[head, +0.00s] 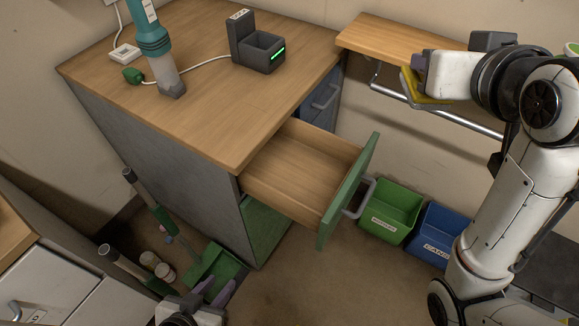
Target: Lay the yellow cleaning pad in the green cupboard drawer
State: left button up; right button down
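The green cupboard drawer (350,190) is pulled out from under the wooden counter, and the part of its wooden inside that shows is empty. The yellow cleaning pad (411,84) is up at the right, in front of the wall shelf. My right gripper (420,68) is shut on the pad and holds it above and to the right of the drawer; its far finger is partly hidden. My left gripper (212,290) is low at the bottom edge, its two purple fingers apart and empty.
A grey charging dock (256,50) and a teal handheld tool (155,45) stand on the counter (200,95). A green bin (391,210) and a blue bin (436,236) are on the floor beside the drawer. A wall shelf (395,42) has a metal rail below.

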aim_at(299, 166)
jog(key=z, duration=0.9)
jog(key=k, duration=1.3)
jog(key=u, duration=1.15)
jog(key=i, duration=1)
jog(key=z, duration=0.05)
